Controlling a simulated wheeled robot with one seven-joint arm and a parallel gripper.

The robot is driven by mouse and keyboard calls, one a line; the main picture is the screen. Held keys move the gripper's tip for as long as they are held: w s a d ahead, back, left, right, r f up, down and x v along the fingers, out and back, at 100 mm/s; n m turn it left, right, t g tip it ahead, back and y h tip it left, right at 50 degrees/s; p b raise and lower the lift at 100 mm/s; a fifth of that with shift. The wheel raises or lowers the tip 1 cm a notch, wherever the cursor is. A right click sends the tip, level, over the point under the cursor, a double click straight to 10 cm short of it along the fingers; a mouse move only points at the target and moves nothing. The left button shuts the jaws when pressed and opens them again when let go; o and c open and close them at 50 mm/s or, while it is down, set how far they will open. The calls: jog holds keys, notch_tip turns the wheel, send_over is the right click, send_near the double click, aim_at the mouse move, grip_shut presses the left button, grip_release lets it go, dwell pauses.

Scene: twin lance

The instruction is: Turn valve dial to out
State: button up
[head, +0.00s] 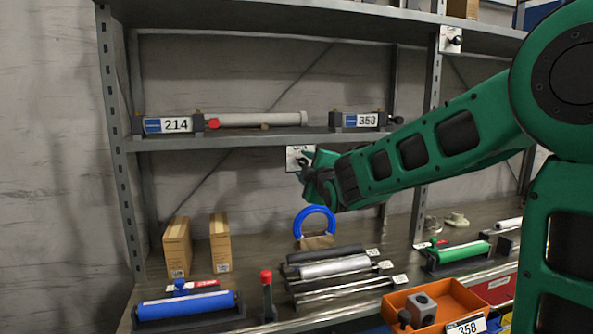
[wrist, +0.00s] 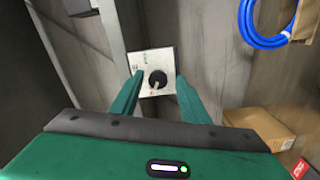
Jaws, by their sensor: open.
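The valve dial is a round black knob (wrist: 158,80) on a pale square plate (wrist: 150,60) in the wrist view. The plate has small green marks near its top and a small red mark near the knob; the lettering is too small to read. A light pointer line on the knob seems to face down-left. My gripper (wrist: 159,77) is open, its two green fingers on either side of the knob in the picture. I cannot tell whether they touch it. In the head view the plate (head: 296,155) shows just behind my gripper (head: 306,166), which hides the knob.
A shelf above holds a grey tube (head: 262,119) between labelled brackets. Below are two cardboard boxes (head: 177,247), a blue ring (head: 314,211), a blue roller (head: 186,304), metal rods (head: 335,267) and an orange bin (head: 455,296). Another plate with a knob (head: 451,39) is at upper right.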

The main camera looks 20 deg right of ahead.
jog(key=s, duration=1)
jog(key=shift+s, duration=0.35)
